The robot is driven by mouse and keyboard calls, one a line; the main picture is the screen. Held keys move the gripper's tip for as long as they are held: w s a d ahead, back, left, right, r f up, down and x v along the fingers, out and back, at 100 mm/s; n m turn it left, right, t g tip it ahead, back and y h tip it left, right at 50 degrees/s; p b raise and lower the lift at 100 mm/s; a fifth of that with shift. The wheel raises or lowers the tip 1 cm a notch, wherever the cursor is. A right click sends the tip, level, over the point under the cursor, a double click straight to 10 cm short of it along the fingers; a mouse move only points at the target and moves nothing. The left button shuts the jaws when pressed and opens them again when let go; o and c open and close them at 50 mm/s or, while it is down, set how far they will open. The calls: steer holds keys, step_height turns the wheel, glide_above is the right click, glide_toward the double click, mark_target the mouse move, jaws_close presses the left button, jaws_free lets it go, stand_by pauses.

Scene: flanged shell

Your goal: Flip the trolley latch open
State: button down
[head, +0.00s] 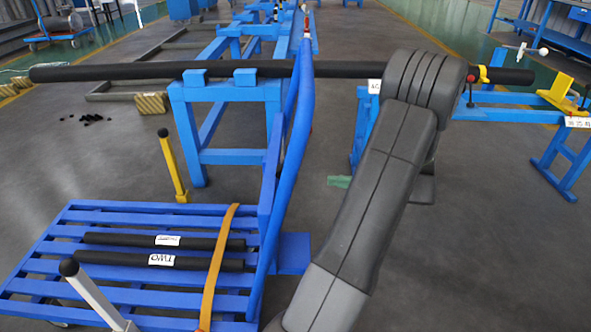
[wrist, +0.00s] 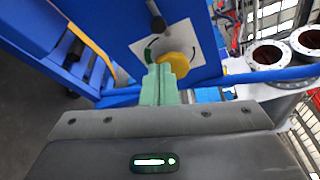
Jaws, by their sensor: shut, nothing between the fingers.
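The blue trolley (head: 130,215) stands at the lower left in the head view, with a slatted bed and a tall blue frame on its right side.
Two labelled black bars (head: 165,259) lie on the trolley under an orange strap (head: 218,265). A long black bar (head: 130,72) rests across blue stands (head: 230,157). A yellow post (head: 172,165) rises at the trolley's far side. Flanged pipes (wrist: 268,55) stand right in the wrist view.

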steer(key=shift+s, duration=0.1)
steer(key=b+x, duration=0.2)
steer(key=x, duration=0.8)
steer(key=shift+b, duration=0.4)
steer(key=shift+s, duration=1.8)
